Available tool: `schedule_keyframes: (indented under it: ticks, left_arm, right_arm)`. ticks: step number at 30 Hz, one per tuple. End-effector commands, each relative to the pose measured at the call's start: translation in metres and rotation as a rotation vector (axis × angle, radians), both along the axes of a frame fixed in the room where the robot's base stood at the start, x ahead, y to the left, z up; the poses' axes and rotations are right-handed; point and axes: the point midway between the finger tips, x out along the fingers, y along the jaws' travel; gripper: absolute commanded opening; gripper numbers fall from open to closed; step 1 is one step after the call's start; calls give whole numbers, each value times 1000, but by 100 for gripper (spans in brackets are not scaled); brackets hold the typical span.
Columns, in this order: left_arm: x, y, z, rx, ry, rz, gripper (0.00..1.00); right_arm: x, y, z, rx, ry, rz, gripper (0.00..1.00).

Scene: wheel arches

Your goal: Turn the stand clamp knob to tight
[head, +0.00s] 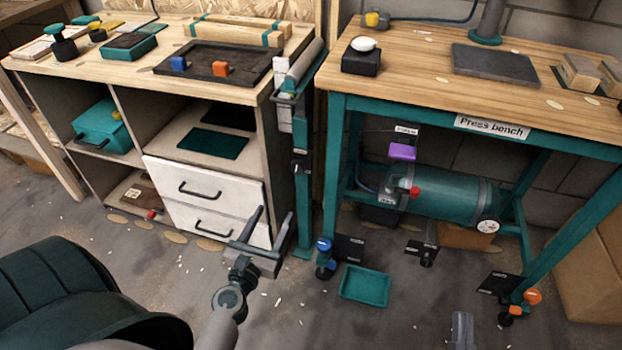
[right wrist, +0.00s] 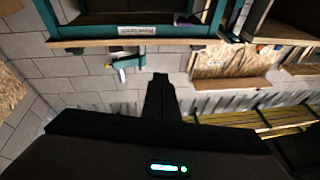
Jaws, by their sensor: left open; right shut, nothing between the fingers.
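The teal stand (head: 304,205) is upright in the gap between the two benches, with a grey roller at its top. A small dark knob (head: 299,166) shows partway up its post; its turn position is too small to read. My left gripper (head: 275,211) is open and empty in the head view, below and left of the knob and apart from it. A grey piece (head: 462,328) at the bottom edge of the head view looks like the tip of my right gripper. In the right wrist view my right gripper (right wrist: 160,82) is shut and empty.
White drawers (head: 205,195) with dark handles are just left of the stand. The press bench (head: 480,75) is on the right, with a teal tank (head: 450,195) beneath. Blue and orange knobs (head: 323,245) (head: 532,297) and a teal tray (head: 365,285) are low near the floor.

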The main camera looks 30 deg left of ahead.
Motion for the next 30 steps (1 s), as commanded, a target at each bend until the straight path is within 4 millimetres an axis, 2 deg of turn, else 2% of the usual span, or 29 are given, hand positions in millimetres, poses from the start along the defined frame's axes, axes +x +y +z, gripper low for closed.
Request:
schedule_keyframes:
  ticks: [10,17,21,30]
  left_arm:
    - [2,0,0,4,3,-2,55]
    - [16,3,1,5,2,-2,55]
    - [31,6,2,4,2,-2,55]
    - [83,19,2,6,1,-3,55]
  right_arm:
    - [1,0,-2,-4,10,0,0]
    - [7,-1,-13,-27,77,1,0]
    - [12,-2,-27,-53,152,3,0]
    - [17,-7,-58,-108,315,5,0]
